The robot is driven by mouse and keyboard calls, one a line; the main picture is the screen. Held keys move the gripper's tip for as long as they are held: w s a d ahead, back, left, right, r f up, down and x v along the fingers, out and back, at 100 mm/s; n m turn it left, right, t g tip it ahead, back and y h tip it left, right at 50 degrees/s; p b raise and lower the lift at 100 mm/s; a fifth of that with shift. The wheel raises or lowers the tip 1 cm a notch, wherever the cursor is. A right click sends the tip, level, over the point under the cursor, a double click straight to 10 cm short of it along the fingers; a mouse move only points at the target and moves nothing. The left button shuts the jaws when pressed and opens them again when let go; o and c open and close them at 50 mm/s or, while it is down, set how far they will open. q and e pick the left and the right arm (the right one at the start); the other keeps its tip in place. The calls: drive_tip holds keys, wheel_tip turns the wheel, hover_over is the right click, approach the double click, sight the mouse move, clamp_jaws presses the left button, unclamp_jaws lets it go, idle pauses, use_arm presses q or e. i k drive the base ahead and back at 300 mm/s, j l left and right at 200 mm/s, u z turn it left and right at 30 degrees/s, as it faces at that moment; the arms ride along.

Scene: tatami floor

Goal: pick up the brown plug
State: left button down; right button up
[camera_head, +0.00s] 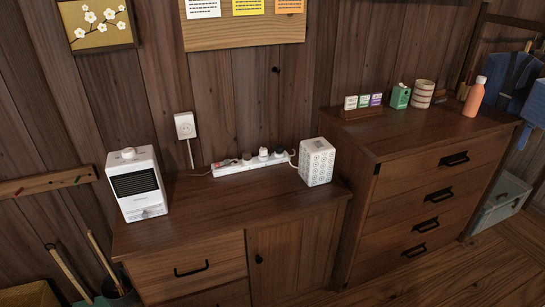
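A white power strip (236,171) lies along the back of the low brown cabinet, against the wooden wall. Several small plugs stand in it: a pale or greyish one (246,158) near the middle, a white one (263,154) to its right, and a dark one (279,153) near the right end. Small reddish and dark parts show at the strip's left end. The plugs are too small for me to tell surely which one is brown. Neither of my grippers is in view.
A white heater-like box (137,184) stands left on the low cabinet (215,210), and a white patterned box (317,162) stands close to the strip's right end. A wall socket (185,126) has a cord. The cabinet top's front is clear. A taller drawer chest (420,190) stands right.

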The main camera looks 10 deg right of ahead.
sight(247, 154)
drive_tip(key=i+l, duration=0.45)
drive_tip(key=i, duration=0.15)
drive_tip(key=i+l+u, duration=0.1)
drive_tip(key=i+l, duration=0.3)
drive_tip(key=i, duration=0.15)
